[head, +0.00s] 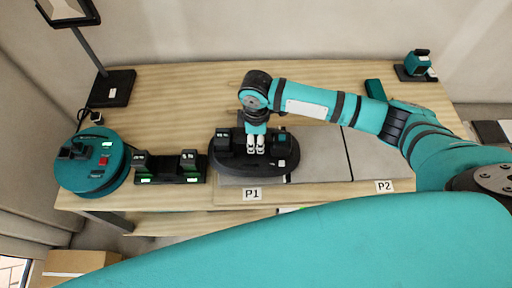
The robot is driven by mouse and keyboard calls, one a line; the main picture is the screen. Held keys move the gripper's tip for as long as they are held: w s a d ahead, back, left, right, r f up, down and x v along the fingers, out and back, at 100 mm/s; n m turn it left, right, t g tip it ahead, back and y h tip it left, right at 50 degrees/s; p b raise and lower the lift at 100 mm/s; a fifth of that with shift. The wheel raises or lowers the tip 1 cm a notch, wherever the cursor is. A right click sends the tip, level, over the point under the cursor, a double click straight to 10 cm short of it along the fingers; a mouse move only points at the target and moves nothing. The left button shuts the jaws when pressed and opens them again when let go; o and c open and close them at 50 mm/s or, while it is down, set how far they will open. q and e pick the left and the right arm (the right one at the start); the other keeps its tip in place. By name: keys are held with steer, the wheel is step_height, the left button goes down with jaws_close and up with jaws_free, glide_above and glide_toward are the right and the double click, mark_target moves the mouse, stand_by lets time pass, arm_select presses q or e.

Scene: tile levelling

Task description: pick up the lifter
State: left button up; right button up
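A black oval device (283,172), which looks like the lifter, rests on the grey tile area by the P1 label. It has dark upright parts and a small white mark on top. My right gripper (256,149) reaches down from above to the middle of this device. Its two pale fingertips are close together and point down. They overlap the device's middle in the picture and hide part of it, so I cannot tell whether they grip it. My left gripper is not in view.
Grey tiles (318,152) lie on the wooden table (180,90). A round teal device (90,178) and a black dock (170,176) with green lights stand left. A lamp base (112,88) is back left. A small teal device (416,62) stands back right. The back middle is clear.

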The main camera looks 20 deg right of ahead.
jaws_close()
steer(key=shift+r, duration=0.1)
steer(key=shift+w, duration=0.1)
steer(key=shift+b, duration=0.3)
steer(key=shift+r, duration=0.3)
steer(key=shift+r+b, duration=0.55)
steer(key=shift+r, duration=1)
steer(key=s+d+r+b, duration=0.1)
steer(key=s+d, duration=0.2)
steer(key=s, duration=0.4)
steer(key=s+d+r+b, duration=0.1)
steer(key=s+d+b, duration=0.1)
steer(key=s+d, duration=0.35)
step_height(320, 180, up, 6)
steer(key=s+a+p, duration=0.1)
steer(key=s+p, duration=0.1)
steer(key=p, duration=0.6)
steer(key=shift+a, duration=0.3)
